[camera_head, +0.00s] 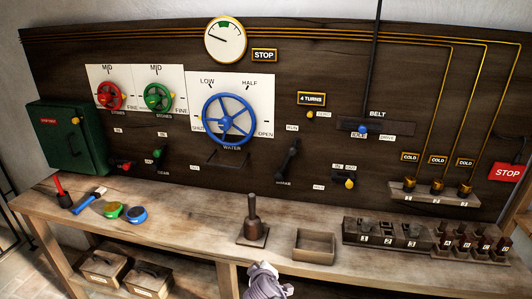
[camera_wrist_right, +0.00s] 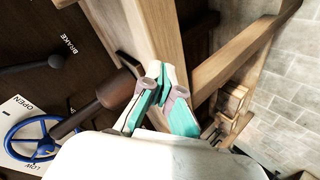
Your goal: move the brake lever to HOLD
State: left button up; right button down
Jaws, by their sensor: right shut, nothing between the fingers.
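The brake lever (camera_head: 289,158) is a dark bar on the dark panel, above the BRAKE label (camera_head: 284,183). It stands steep, its upper end near the RUN label (camera_head: 292,127); the HOLD label (camera_head: 319,187) is lower right. In the right wrist view the lever (camera_wrist_right: 45,66) shows at upper left beside its BRAKE label (camera_wrist_right: 68,46). My right gripper (camera_wrist_right: 158,80) has its teal-padded fingers together and empty. In the head view it (camera_head: 264,272) is at the bottom, by the bench's front edge, well apart from the lever. My left gripper is not in view.
An upright dark post with a thick base (camera_head: 252,222) stands on the bench (camera_head: 190,222) between my right gripper and the panel. An empty wooden box (camera_head: 314,246) is right of it. The blue WATER wheel (camera_head: 228,119) is left of the lever. Bench space left of the post is clear.

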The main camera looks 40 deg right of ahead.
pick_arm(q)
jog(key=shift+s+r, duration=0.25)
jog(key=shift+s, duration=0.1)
pick_arm(e)
jog(key=w+d+r+t+h, duration=0.1)
jog(key=w+d+r+h, duration=0.1)
jog(key=r, duration=0.7)
jog(key=w+d+r+t+h, duration=0.1)
jog(key=w+d+r, duration=0.4)
jog(key=r, duration=0.5)
jog(key=w+d+r+h, duration=0.3)
jog(key=w+r, duration=0.3)
jog(key=r, duration=0.3)
jog(key=shift+d+r+m+t+h, duration=0.2)
jog(key=shift+d+m+t+h, duration=0.1)
jog(key=shift+d+t+h, duration=0.15)
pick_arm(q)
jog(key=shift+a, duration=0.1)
